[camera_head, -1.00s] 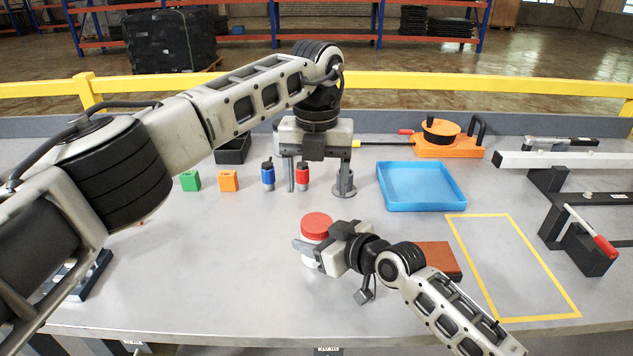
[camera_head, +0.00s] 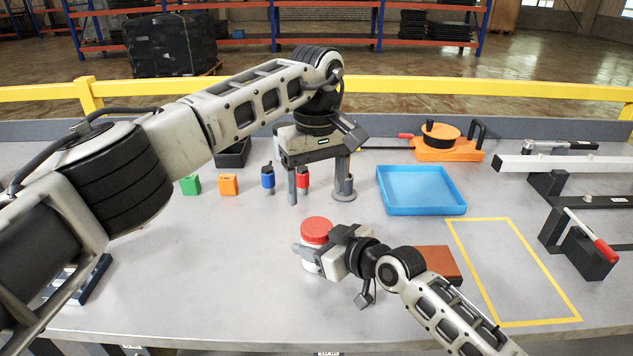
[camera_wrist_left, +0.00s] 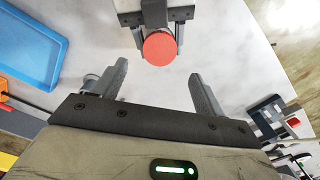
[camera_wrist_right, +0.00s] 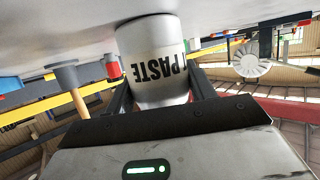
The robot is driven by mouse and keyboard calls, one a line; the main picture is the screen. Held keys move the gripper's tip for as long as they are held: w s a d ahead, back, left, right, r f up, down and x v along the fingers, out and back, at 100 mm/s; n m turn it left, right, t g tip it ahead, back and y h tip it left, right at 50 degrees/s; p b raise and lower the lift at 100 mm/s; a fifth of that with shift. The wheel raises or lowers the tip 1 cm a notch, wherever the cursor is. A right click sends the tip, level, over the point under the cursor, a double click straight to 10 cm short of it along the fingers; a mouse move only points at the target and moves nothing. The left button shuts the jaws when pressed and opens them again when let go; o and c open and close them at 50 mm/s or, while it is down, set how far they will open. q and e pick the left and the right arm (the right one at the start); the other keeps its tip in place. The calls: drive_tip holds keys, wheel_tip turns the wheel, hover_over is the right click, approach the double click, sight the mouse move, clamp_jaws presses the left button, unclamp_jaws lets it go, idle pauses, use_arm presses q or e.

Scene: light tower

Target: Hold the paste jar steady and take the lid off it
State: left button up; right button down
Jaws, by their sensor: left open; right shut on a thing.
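The paste jar (camera_head: 309,262) stands on the grey table with its red lid (camera_head: 316,230) on top. In the right wrist view the white jar (camera_wrist_right: 152,50) shows the word PASTE between the fingers. My right gripper (camera_head: 308,251) is shut on the jar's side from the right. My left gripper (camera_head: 318,196) is open and empty, pointing down behind the jar, higher than it and apart from it. In the left wrist view the red lid (camera_wrist_left: 159,47) lies beyond the gap between the left fingertips (camera_wrist_left: 160,77).
A blue tray (camera_head: 425,188) lies right of my left gripper. Green (camera_head: 190,184), orange (camera_head: 228,184), blue (camera_head: 268,177) and red (camera_head: 303,176) items stand behind. A brown block (camera_head: 440,262) sits by my right arm. The yellow-taped area (camera_head: 510,270) is empty.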

sight(317, 227)
use_arm(q)
drive_tip(key=m, duration=0.5)
drive_tip(key=shift+f, duration=4.05)
drive_tip(key=c, duration=1)
drive_tip(key=n, duration=1.3)
drive_tip(key=shift+n, duration=0.3)
drive_tip(key=n, duration=0.3)
